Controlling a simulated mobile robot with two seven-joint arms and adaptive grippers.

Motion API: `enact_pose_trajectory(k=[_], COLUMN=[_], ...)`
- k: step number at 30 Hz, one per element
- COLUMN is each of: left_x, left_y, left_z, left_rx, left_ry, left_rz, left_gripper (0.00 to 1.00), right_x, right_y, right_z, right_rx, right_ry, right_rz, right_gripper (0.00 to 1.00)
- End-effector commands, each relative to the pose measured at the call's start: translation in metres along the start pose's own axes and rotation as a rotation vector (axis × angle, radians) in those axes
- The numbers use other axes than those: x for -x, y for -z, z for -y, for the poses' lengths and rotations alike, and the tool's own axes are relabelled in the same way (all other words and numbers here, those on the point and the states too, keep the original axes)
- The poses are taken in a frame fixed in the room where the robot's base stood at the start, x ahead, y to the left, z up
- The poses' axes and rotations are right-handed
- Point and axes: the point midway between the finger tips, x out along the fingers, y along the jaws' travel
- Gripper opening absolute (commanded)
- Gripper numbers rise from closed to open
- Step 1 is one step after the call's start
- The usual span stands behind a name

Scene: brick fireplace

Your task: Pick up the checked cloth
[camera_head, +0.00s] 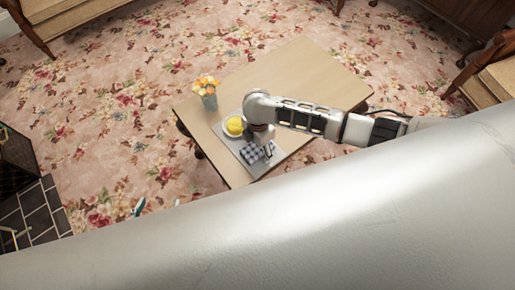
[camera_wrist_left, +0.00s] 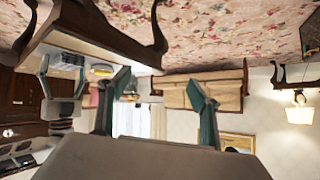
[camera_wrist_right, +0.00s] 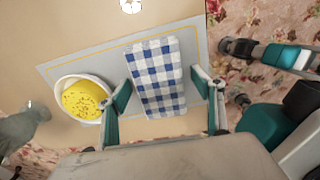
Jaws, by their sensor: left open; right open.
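The blue-and-white checked cloth (camera_wrist_right: 157,75) lies folded on a grey tray mat (camera_wrist_right: 110,62) with a yellow border line. It also shows on the table in the head view (camera_head: 257,153). My right gripper (camera_wrist_right: 163,92) is open above the cloth, one finger on either side of it in the right wrist view. In the head view the right gripper (camera_head: 268,150) is partly hidden by its own wrist. Whether the fingers touch the cloth I cannot tell. My left gripper (camera_head: 138,207) is open and empty, away from the table; its spread fingers show in the left wrist view (camera_wrist_left: 160,92).
A white bowl with yellow contents (camera_wrist_right: 82,100) stands beside the cloth; it is close to the right gripper. A vase of flowers (camera_head: 208,92) stands on the wooden table (camera_head: 300,72). Floral carpet surrounds the table. A dark-tiled hearth (camera_head: 38,215) is at left.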

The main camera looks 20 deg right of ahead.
Motion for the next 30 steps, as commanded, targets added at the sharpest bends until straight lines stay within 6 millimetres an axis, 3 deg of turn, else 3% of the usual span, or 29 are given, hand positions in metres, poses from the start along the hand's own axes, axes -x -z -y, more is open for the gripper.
enact_pose_trajectory(k=[2,6,20,26,30], left_x=[-0.001,-0.001,0.005,0.01,0.015], left_y=[0.003,0.003,-0.004,0.009,0.023], left_z=[0.001,0.001,-0.007,-0.005,-0.004], left_rx=[0.0,0.001,0.006,0.013,0.023], left_ry=[0.001,0.0,-0.012,-0.011,-0.014], left_rz=[-0.004,-0.004,0.011,-0.001,-0.01], left_gripper=[0.63,0.63,0.63,0.63,0.63], right_x=[0.001,0.001,0.008,0.035,0.069], right_y=[0.0,0.0,0.0,-0.001,-0.001], right_z=[-0.001,0.0,-0.001,-0.002,-0.003], right_rx=[0.0,0.0,0.0,-0.001,0.001], right_ry=[-0.001,-0.001,-0.003,-0.006,-0.009], right_rz=[0.0,0.0,0.0,0.0,0.002], right_gripper=[0.61,0.26,0.25,0.25,0.25])
